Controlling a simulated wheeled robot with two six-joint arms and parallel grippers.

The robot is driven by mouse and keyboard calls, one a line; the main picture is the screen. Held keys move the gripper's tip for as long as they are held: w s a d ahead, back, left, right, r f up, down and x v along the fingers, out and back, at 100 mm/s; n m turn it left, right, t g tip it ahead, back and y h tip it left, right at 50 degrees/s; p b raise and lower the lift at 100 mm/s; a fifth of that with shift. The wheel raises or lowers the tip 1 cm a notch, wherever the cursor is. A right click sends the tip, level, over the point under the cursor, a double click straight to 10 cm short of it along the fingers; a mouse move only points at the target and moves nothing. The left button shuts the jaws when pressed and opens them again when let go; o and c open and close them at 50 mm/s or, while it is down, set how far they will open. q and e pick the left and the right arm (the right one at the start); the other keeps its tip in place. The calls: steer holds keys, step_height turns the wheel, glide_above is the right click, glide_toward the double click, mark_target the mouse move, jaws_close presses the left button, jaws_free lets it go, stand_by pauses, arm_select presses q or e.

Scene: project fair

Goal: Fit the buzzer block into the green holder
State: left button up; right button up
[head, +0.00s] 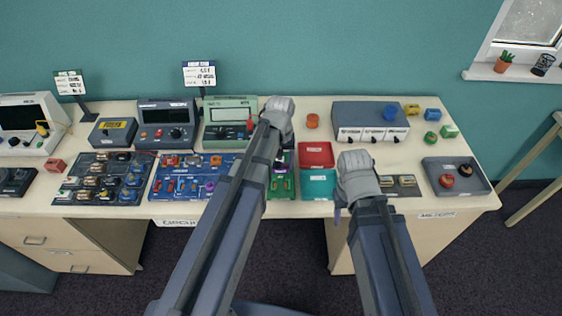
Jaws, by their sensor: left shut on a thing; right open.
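My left gripper (278,112) is over the back middle of the bench, near the green meter. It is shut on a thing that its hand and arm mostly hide. A small red patch (252,124) shows at the hand's left edge; I cannot tell whether it is the held thing. A green board (284,187), possibly the green holder, lies on the bench below, partly covered by my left arm. I cannot pick out the buzzer block for certain. My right gripper (352,190) is open near the front edge, beside the teal tray (318,185).
A red tray (316,155) lies behind the teal one. A blue board (178,185) and a dark parts tray (100,190) lie left. Meters (167,120) and a grey box (370,118) stand at the back. A grey tray (470,162) holds round pieces at right.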

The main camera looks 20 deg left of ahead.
arm_select(q)
steer(key=shift+f+b, duration=3.4)
steer(key=shift+f, duration=0.2)
steer(key=shift+f+b, duration=0.65)
steer(key=shift+b, duration=0.05)
steer(key=o, duration=1.4)
steer(key=shift+r, duration=0.15)
steer(key=shift+r+p, duration=3.9)
steer(key=shift+p, duration=0.15)
steer(key=s+d+m, duration=0.2)
steer(key=s+d, duration=0.1)
steer(key=s, duration=0.1)
steer(key=s+d+f+m+b, duration=0.1)
steer(key=s+d+m, duration=0.1)
steer(key=s+d, duration=0.2)
steer(key=s+d+f+m+y+b, duration=0.1)
steer(key=s+d+m, duration=0.2)
steer(key=s, duration=0.3)
steer(key=shift+s+d, duration=0.2)
steer(key=shift+d, duration=0.05)
